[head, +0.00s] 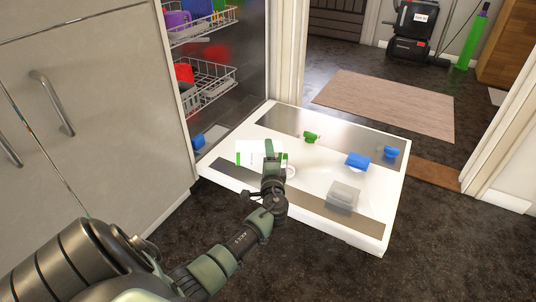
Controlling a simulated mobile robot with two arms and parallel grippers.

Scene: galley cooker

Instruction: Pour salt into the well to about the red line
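My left gripper (270,158) reaches over the open dishwasher door from the lower left. A white box with green marks (247,147), possibly the salt pack, is right behind its fingers. I cannot tell whether the fingers are closed on it, or whether it touches the door. A pale ring (291,172) on the door, just right of the gripper, may be the well; the gripper partly covers it. I see neither the red line nor any salt. My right gripper is out of view.
The white door (330,168) lies flat above the dark floor. On it are a green piece (311,137), a blue piece (357,161), another blue piece (391,152) and a grey lidded compartment (343,196). Dish racks (206,88) hold coloured dishes. A cabinet stands left.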

